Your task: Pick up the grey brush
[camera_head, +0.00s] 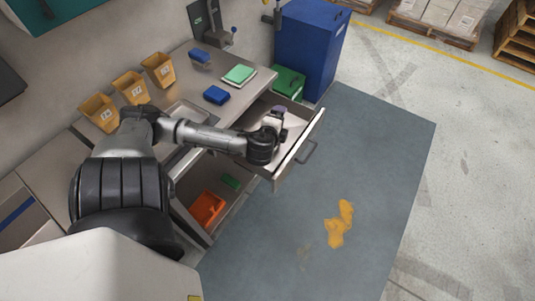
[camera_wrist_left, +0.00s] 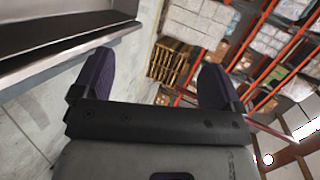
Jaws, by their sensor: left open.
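My left gripper (camera_head: 278,112) is over the open drawer (camera_head: 299,146) at the front of the bench. In the left wrist view the same gripper (camera_wrist_left: 157,64) is open, with nothing between its dark purple fingers. No grey brush can be made out for certain. A small grey and blue item (camera_head: 200,58) lies at the back of the bench top; it is too small to tell whether it is the brush. My arm and gripper hide part of the drawer's inside. My right gripper is not in view.
The bench top (camera_head: 187,112) holds several yellow bins (camera_head: 131,88), a blue block (camera_head: 216,95) and a green-and-white item (camera_head: 239,75). An orange bin (camera_head: 207,209) sits below. A blue cabinet (camera_head: 311,48) and green box (camera_head: 288,82) stand beyond. The grey mat (camera_head: 375,150) has a yellow spill (camera_head: 340,224).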

